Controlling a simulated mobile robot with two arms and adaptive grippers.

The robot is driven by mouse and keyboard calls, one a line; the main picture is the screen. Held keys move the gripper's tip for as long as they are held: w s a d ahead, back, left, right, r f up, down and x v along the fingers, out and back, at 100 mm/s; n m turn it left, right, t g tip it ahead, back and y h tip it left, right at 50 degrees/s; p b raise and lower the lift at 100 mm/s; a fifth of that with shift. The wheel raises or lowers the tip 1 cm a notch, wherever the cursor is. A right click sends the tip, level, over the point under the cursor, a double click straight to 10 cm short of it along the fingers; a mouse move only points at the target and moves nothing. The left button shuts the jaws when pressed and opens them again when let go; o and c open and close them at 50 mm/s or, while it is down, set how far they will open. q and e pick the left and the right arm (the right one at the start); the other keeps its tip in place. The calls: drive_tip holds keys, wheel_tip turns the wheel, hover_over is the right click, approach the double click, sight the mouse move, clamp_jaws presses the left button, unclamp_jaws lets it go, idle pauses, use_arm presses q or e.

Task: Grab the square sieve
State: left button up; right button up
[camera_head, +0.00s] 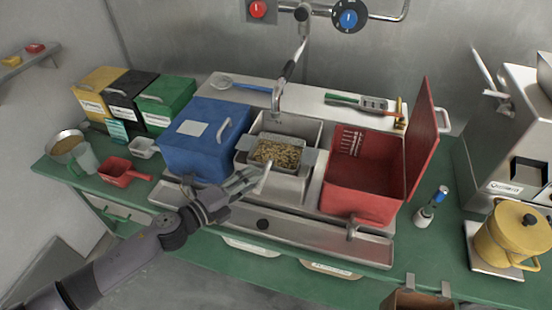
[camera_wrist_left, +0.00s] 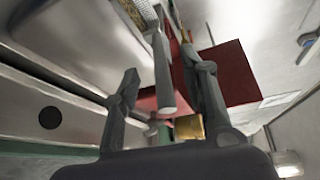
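The square sieve (camera_head: 276,153), a metal frame holding tan beans, sits over the sink-like basin in the middle of the bench. Its light grey handle (camera_head: 263,179) points toward the front. My left gripper (camera_head: 247,180) is at this handle, coming from the left. In the left wrist view the handle (camera_wrist_left: 163,75) stands between the two spread fingers of the left gripper (camera_wrist_left: 162,82), with gaps visible beside it. A corner of the sieve's mesh (camera_wrist_left: 146,12) shows at the top there. My right gripper is in neither view.
A closed blue box (camera_head: 205,140) stands left of the sieve, and an open red box (camera_head: 362,180) with its lid raised stands right. A faucet (camera_head: 283,90) rises behind the sieve. A metal trough (camera_head: 300,235) runs along the front. A yellow pot (camera_head: 510,235) is far right.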

use_arm(q)
drive_tip(key=p+x, duration=0.1)
drive_tip(key=x, duration=0.3)
drive_tip(key=shift+w+d, duration=0.2)
drive_tip(key=shift+d, duration=0.1)
drive_tip(key=shift+s+a, duration=0.1)
drive_tip(key=shift+c, duration=0.7)
clamp_jaws()
